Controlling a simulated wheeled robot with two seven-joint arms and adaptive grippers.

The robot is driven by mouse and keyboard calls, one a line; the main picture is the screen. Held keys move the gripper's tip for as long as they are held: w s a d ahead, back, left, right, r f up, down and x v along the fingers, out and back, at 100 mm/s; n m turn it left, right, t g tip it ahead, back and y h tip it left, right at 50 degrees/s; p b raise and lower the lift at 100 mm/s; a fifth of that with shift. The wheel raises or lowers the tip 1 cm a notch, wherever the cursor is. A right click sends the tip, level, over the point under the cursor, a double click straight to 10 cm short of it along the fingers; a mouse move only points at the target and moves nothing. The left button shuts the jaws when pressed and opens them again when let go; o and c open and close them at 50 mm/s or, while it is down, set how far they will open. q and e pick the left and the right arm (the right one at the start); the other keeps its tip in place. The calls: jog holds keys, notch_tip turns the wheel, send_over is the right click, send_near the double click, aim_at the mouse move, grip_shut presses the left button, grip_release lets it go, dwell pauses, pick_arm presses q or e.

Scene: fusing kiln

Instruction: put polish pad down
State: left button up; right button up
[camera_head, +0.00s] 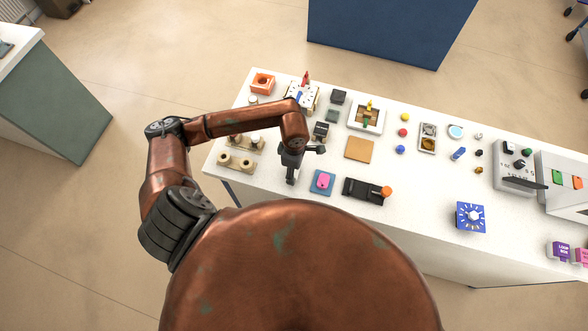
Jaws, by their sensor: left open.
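My left gripper (305,166) is open over the near left part of the white table (415,205), with nothing seen between its fingers. A small pink piece (323,181) lies on a blue square pad (316,189) just to the right of and nearer than the gripper. I cannot tell for sure which of these is the polish pad. My right gripper is not in view.
A black tool with an orange knob (386,191) lies right of the pink piece. A tan square board (359,148) and wooden pegged holders (237,163) are nearby. A blue dial box (470,217) stands farther right. The table between the black tool and dial box is clear.

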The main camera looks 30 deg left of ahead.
pick_arm(q)
jog(key=shift+w+r, duration=0.1)
jog(key=shift+r, duration=0.2)
notch_tip(320, 180, up, 12)
jog(key=b, duration=0.2)
jog(key=shift+f, duration=0.2)
